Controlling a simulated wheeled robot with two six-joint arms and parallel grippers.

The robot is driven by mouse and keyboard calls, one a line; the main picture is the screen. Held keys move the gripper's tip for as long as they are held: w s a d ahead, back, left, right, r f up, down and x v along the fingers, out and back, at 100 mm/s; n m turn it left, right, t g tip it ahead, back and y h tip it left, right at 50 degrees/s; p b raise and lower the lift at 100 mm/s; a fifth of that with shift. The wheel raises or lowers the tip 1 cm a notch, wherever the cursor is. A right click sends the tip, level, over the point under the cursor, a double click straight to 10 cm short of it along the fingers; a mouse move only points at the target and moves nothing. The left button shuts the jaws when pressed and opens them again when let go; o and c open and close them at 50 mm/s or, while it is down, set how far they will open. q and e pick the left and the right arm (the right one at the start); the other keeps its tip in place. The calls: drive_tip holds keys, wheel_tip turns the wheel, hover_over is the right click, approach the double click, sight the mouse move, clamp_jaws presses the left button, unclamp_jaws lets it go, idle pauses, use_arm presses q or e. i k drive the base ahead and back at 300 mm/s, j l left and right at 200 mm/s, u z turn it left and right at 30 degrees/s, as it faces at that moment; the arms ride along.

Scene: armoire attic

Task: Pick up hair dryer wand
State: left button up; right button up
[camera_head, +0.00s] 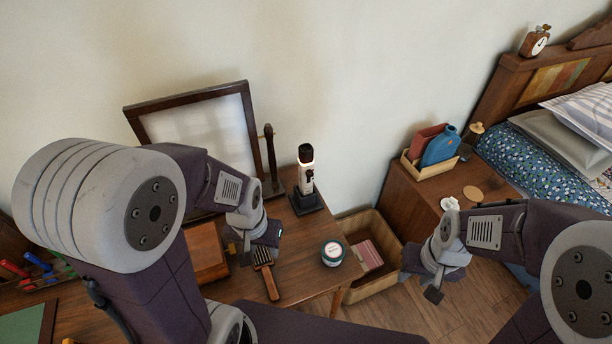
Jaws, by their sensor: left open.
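The hair dryer wand (306,172), white with a black top, stands upright in a dark square base (308,201) on the wooden dressing table (305,285), near its right end. My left gripper (257,246) is open, in front and to the left of the wand, apart from it. It is close above a wooden brush (267,279) and partly covers that area; I see nothing clearly between its fingers. My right gripper (434,287) is over the floor right of the table, far from the wand. Its fingers are too small and turned to read.
A framed mirror (200,128) stands behind the wand's left side. A round jar (333,253) sits at the table's right edge. A wooden box (205,252) is left of the brush. A bin (382,227) and a nightstand (407,205) stand to the right.

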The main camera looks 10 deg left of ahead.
sight(306, 161)
drive_tip(key=i+l+u, duration=0.15)
drive_tip(key=l+u, duration=0.45)
drive_tip(key=u, duration=0.15)
drive_tip(key=i+l+u, duration=0.1)
drive_tip(key=l+u, duration=0.3)
